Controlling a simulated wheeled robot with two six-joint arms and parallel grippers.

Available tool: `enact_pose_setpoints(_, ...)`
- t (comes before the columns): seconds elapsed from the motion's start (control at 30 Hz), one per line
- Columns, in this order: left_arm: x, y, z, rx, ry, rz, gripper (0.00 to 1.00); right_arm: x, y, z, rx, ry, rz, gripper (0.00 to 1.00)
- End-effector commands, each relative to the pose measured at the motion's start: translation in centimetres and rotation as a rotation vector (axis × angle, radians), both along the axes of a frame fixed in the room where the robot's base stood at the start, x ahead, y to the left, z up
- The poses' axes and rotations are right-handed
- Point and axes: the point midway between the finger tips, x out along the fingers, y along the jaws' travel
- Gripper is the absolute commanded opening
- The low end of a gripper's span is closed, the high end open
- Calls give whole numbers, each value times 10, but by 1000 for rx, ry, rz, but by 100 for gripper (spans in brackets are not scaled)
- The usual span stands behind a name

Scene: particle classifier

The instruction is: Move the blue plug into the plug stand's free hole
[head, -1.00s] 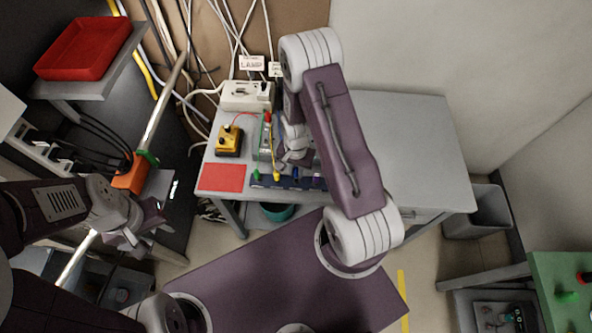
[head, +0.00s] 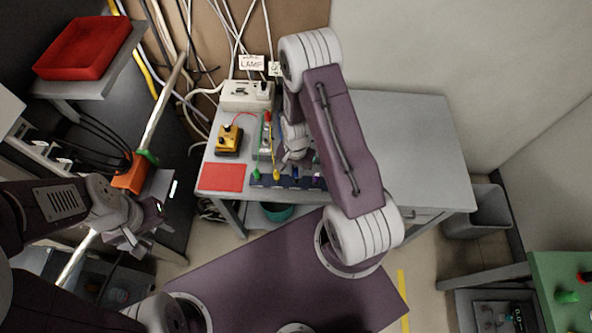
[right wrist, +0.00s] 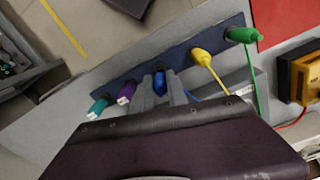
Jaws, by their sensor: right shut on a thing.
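The blue plug (right wrist: 160,83) sits between the two fingers of my right gripper (right wrist: 161,90) in the right wrist view, and the gripper is shut on it. In the head view my right gripper (head: 295,160) is over the dark blue plug stand (head: 285,182) at the table's front edge. The stand also shows in the right wrist view (right wrist: 222,50). The plug is at the stand's row, between the yellow plug (right wrist: 202,57) and the purple plug (right wrist: 126,93). The fingers hide the hole under it, so its depth is unclear. My left gripper (head: 140,233) is away at the left, its jaw opening unclear.
A green plug (right wrist: 242,35) and a teal plug (right wrist: 98,106) stand at the row's ends. A red mat (head: 221,177), a yellow box (head: 229,140) and a white socket box (head: 247,95) lie to the left. The table's right part (head: 425,145) is clear.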

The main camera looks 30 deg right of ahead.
Motion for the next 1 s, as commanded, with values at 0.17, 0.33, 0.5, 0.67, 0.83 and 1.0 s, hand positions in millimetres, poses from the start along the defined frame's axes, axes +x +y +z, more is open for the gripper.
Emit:
enact_pose_setpoints(0.17,0,0,-5,0,0,0,36,0,0,-6,0,0,0,0)
enact_pose_setpoints(0.33,0,0,-8,0,0,0,36,0,0,-10,0,0,0,0)
enact_pose_setpoints(0.5,0,0,-11,0,0,0,36,0,0,-15,0,0,0,0)
enact_pose_setpoints(0.67,0,0,-14,0,0,0,36,0,0,-19,0,0,0,0)
enact_pose_setpoints(0.83,0,0,-18,0,0,0,36,0,0,-23,0,0,0,0)
enact_pose_setpoints(1.0,0,0,-21,0,0,0,36,0,0,-27,0,0,0,0)
